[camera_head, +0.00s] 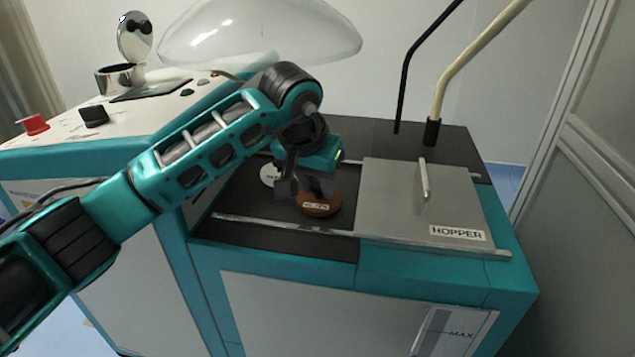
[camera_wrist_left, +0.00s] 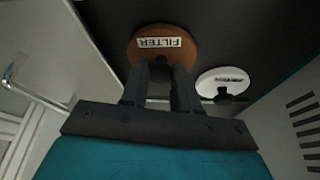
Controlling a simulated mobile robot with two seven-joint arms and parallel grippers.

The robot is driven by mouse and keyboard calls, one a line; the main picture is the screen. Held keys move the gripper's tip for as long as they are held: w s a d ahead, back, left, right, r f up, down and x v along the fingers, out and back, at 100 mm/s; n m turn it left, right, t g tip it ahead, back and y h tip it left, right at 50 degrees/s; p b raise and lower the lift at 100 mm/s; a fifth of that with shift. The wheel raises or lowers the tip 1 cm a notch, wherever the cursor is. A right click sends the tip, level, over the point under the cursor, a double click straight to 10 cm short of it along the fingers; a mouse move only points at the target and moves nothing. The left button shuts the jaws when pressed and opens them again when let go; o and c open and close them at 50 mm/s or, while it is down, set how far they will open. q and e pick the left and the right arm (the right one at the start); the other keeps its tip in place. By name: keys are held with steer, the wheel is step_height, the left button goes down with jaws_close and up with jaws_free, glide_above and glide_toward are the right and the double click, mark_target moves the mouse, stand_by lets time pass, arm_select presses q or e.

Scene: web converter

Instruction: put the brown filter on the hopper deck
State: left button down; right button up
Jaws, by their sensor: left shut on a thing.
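The brown filter (camera_head: 322,209) is a round brown disc with a white label. In the head view it is at or just above the dark hopper deck (camera_head: 285,236), left of the hopper lid; I cannot tell whether it touches. My left gripper (camera_head: 303,192) is directly over it and shut on it. In the left wrist view the brown filter (camera_wrist_left: 150,55) sits at the fingertips (camera_wrist_left: 162,72), which hide its lower middle. A white filter (camera_head: 267,174) lies behind and to its left on the deck; it also shows in the left wrist view (camera_wrist_left: 208,88). My right gripper is not in view.
A grey lid (camera_head: 400,200) with a handle and a HOPPER label covers the right part. A metal rail (camera_head: 280,226) runs along the deck's front. A clear dome (camera_head: 260,30) hangs above. Black and cream pipes (camera_head: 450,75) rise at the back right.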

mark_target(310, 209)
arm_select(q)
steer(key=shift+f, duration=0.2)
steer(key=c, duration=0.8)
jaws_free()
steer(key=shift+c, duration=0.2)
steer(key=shift+r, duration=0.1)
steer(key=shift+r, duration=0.3)
steer(key=p+v, duration=0.1)
steer(key=v, duration=0.5)
steer(key=shift+a+r+p, duration=0.1)
steer(key=shift+r+p, duration=0.05)
steer(key=shift+p, duration=0.15)
steer(key=shift+s+r, duration=0.25)
steer(key=shift+r, duration=0.1)
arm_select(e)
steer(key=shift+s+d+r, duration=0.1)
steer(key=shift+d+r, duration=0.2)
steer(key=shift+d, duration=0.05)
